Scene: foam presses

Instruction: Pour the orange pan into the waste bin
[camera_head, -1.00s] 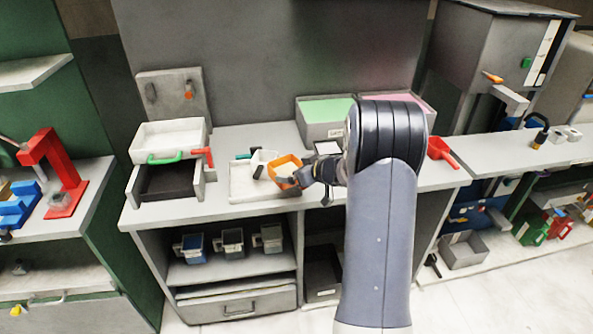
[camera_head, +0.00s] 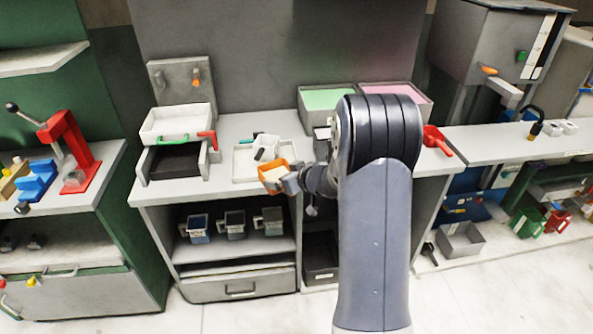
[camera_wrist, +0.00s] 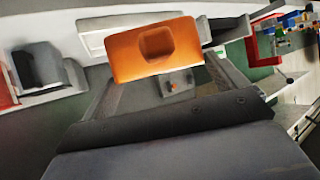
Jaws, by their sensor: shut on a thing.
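The orange pan (camera_head: 268,184) is held by my gripper (camera_head: 291,181), in front of the shallow white tray on the counter. In the head view its inside looks pale; I cannot tell what it holds. In the wrist view the orange pan (camera_wrist: 130,58) fills the upper middle, with a square recess in its face, and my gripper's fingers (camera_wrist: 160,85) reach toward it from both sides. A dark open bin (camera_head: 321,275) stands in the bay under the counter; I cannot tell if it is the waste bin.
The shallow tray (camera_head: 240,172) holds a white cup (camera_head: 266,148). Green-filled (camera_head: 328,99) and pink-filled (camera_head: 395,91) boxes stand behind. A red scoop (camera_head: 437,140) lies right. A grey bin (camera_head: 461,240) stands lower right.

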